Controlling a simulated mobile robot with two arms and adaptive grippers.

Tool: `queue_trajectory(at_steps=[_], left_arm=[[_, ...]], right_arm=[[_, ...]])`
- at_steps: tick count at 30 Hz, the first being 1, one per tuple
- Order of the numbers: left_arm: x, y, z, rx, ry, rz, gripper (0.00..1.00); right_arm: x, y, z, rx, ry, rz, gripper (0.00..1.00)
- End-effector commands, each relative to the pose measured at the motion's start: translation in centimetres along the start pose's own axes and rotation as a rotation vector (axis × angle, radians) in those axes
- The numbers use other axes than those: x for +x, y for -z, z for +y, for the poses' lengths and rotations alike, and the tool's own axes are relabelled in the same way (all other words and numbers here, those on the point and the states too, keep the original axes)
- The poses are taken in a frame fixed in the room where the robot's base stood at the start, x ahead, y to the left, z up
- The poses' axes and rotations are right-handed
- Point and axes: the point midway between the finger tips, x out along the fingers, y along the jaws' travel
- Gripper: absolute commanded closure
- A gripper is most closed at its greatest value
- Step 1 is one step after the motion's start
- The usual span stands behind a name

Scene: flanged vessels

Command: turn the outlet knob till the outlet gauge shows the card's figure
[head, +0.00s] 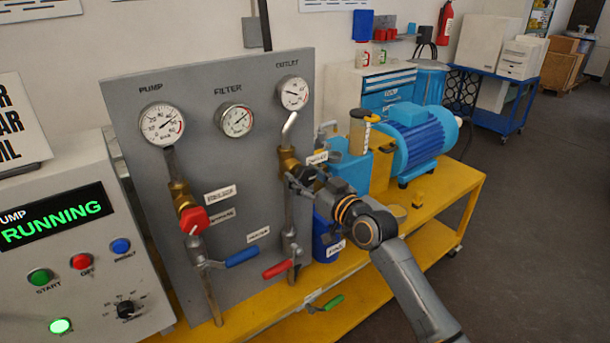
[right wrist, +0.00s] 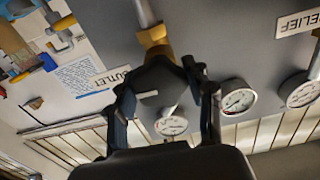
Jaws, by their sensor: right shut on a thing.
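My right gripper (head: 304,182) is at the outlet line of the grey panel (head: 245,170), below the outlet gauge (head: 293,93). In the right wrist view its two fingers are shut on the black outlet knob (right wrist: 162,88), one on each side, under a brass fitting (right wrist: 153,40). In the head view the gripper mostly hides the knob. The outlet gauge has a white dial and a dark needle; its figures are too small to read. A white card (head: 18,125) at the left edge is cut off, and no figure shows on it. My left gripper is not in view.
A pump gauge (head: 161,124) and a filter gauge (head: 234,120) are on the same panel. A red knob (head: 193,220), a blue lever (head: 242,256) and a red lever (head: 278,268) sit lower. A blue motor (head: 415,140) stands on the yellow bench right of the panel.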

Motion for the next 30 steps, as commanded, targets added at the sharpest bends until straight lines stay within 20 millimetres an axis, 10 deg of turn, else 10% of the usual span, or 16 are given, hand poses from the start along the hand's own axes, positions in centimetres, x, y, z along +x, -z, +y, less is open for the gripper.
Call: queue_trajectory(at_steps=[30], left_arm=[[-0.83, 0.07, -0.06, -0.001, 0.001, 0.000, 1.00]], right_arm=[[0.00, -0.09, -0.01, 0.302, 0.000, -0.002, 0.80]])
